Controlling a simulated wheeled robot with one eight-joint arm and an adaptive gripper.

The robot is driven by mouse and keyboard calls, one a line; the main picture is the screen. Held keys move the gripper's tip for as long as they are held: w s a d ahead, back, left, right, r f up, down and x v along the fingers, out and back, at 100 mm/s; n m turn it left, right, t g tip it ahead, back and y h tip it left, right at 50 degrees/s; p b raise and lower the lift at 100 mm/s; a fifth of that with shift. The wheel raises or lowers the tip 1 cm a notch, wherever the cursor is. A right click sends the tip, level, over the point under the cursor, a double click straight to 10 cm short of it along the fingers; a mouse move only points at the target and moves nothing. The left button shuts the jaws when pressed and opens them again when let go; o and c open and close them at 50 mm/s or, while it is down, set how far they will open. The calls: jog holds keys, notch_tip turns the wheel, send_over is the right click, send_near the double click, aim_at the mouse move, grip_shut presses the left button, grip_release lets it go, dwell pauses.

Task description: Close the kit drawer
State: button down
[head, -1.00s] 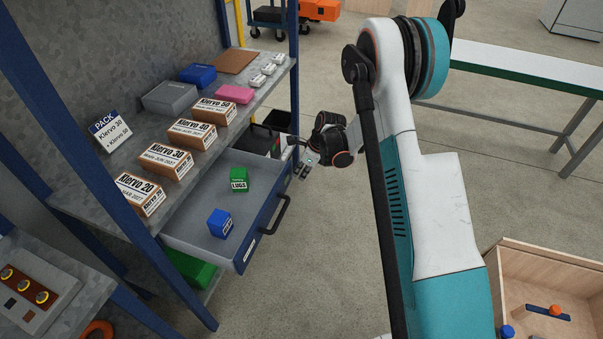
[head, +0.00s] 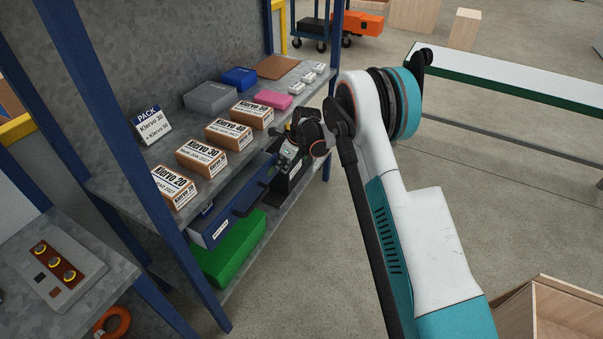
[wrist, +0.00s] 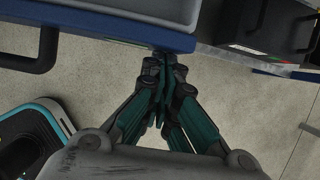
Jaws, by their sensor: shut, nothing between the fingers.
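The kit drawer has a blue front (head: 212,232) with a dark handle (head: 250,198) and sits mostly under the shelf in the head view. In the wrist view, its blue front edge (wrist: 100,33) and a strip of grey interior (wrist: 140,9) show, with the handle (wrist: 42,50) at the left. My gripper (head: 271,174) is at the far end of the drawer front, right of the handle. In the wrist view my gripper (wrist: 165,58) is shut and empty, its fingertips at the front's lower edge, seemingly touching. The drawer's contents are hidden.
Several Klervo boxes (head: 203,157) stand on the shelf above the drawer. A green box (head: 232,250) lies on the lower shelf. A black case (wrist: 262,25) is beside the drawer. A blue rack post (head: 328,120) stands to the right. Open floor lies in front.

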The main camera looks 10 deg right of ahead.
aim_at(272, 156)
jog(key=shift+w+a, duration=0.9)
jog(key=shift+a, duration=0.3)
jog(key=shift+w+a, duration=0.85)
jog(key=shift+a, duration=0.35)
jog(key=shift+r, duration=0.1)
jog(key=shift+d, duration=0.2)
jog(key=s+d, duration=0.2)
jog(key=d, duration=0.1)
jog(key=shift+s+d+r+b, duration=0.2)
jog(key=shift+s+b, duration=0.1)
jog(key=shift+b, duration=0.1)
jog(key=p+v, duration=0.3)
jog(key=v, duration=0.6)
jog(key=shift+r, duration=0.3)
